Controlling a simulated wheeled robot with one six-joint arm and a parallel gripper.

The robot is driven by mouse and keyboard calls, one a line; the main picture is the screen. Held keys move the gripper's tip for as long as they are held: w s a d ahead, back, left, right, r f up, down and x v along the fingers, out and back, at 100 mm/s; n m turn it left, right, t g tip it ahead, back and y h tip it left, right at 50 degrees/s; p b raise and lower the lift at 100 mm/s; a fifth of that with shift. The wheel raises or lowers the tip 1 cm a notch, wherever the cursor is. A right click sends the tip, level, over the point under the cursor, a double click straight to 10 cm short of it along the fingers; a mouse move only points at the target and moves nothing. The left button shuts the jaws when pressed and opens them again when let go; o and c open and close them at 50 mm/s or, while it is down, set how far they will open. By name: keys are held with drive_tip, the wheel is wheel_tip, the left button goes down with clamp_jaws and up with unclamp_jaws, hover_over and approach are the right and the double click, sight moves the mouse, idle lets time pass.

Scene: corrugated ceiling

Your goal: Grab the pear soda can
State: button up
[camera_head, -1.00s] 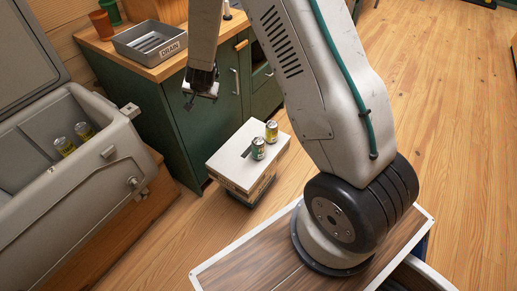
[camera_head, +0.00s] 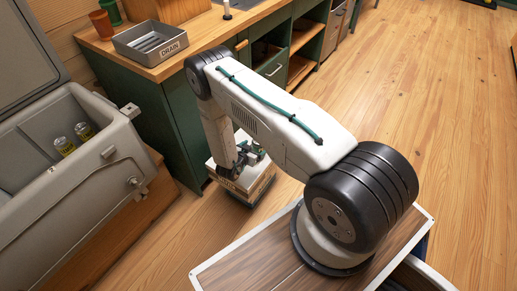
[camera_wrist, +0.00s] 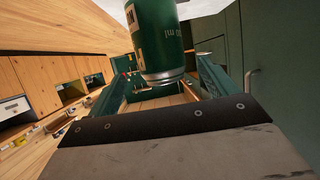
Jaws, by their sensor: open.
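My gripper (camera_head: 247,157) is down over the top of a low pale box (camera_head: 243,187) on the floor. In the wrist view my gripper (camera_wrist: 162,78) is open, with one green finger on each side of a dark green can (camera_wrist: 160,42). The can has a silver rim and pale lettering, only partly seen, so I cannot read its flavour. It appears between or just beyond the fingertips, with gaps on both sides. In the head view my arm and gripper hide most of the box top, and the cans there are hard to make out.
An open grey chest (camera_head: 90,215) at the left holds two clear, yellow-labelled containers (camera_head: 73,140). A green cabinet (camera_head: 172,125) with a wooden top stands close behind the box, bearing a grey drain tray (camera_head: 150,43) and cups (camera_head: 101,23). The wood floor at right is clear.

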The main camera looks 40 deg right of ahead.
drive_tip(key=x, duration=0.7)
drive_tip(key=shift+w+a+f, duration=0.1)
drive_tip(key=shift+f, duration=0.2)
drive_tip(key=c, duration=1.3)
drive_tip(key=shift+r, duration=0.1)
